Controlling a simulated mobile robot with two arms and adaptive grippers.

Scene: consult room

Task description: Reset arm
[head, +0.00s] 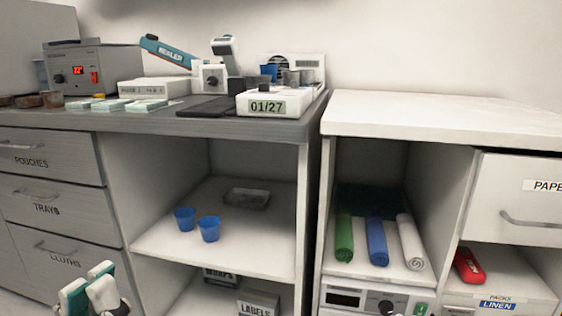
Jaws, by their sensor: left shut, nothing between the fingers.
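My left gripper (92,284) shows at the bottom left edge of the head view, with teal and white fingers. It is shut and empty, in front of the lower drawers of the grey cabinet. The rest of that arm is mostly cut off by the bottom edge. My right gripper is not in view.
The grey counter (200,126) carries a heater box (120,66), a white tray (282,104) marked 01/27 with cups, and small packs. Two blue cups (209,229) stand on the open shelf (255,240) below. Rolls (377,240) lie in the right cabinet; its white top (440,113) is clear.

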